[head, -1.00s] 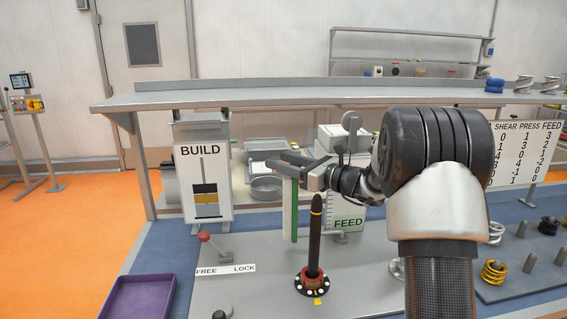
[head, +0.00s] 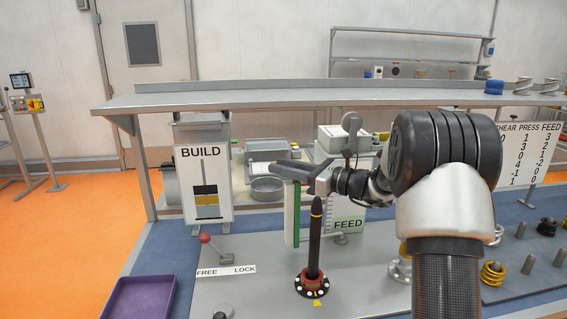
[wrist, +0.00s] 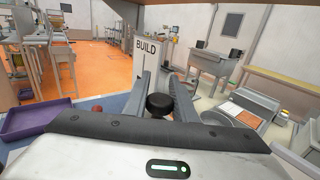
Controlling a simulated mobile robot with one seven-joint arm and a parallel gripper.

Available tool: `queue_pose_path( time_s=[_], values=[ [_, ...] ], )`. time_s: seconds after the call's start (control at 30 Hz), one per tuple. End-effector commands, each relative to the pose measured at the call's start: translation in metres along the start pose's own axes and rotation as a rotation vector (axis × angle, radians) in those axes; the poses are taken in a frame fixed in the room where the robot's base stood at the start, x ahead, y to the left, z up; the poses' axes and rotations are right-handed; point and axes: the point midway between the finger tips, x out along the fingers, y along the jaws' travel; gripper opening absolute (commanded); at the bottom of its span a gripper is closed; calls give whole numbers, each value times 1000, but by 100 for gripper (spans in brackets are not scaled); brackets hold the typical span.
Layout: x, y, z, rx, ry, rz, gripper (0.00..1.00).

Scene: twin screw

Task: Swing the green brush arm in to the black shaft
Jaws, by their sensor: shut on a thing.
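The green brush arm (head: 297,212) stands upright as a narrow green strip with a pale edge, just left of and behind the black shaft as seen in the head view. The black shaft (head: 315,240) rises from a round flanged base with a red ring and has a yellow band near its pointed top. My gripper (head: 292,168) is at the top of the brush arm, above the shaft tip. In the wrist view my gripper (wrist: 158,86) has a black round knob (wrist: 159,103) between its fingers. The exact contact is partly hidden.
A red-knobbed lever (head: 205,238) stands by the FREE/LOCK label. The BUILD board (head: 201,165) is at left, the FEED sign (head: 348,225) behind the shaft. A purple tray (head: 140,298) lies front left. A grey shelf (head: 300,93) spans the back.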

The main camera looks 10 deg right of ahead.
Motion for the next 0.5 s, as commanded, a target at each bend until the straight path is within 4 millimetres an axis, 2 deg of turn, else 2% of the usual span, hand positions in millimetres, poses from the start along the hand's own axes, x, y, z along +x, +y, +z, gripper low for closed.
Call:
queue_pose_path(
  time_s=[0.5],
  values=[
    [-49, 44, 3, 2, 0, 369, 0]
  ],
)
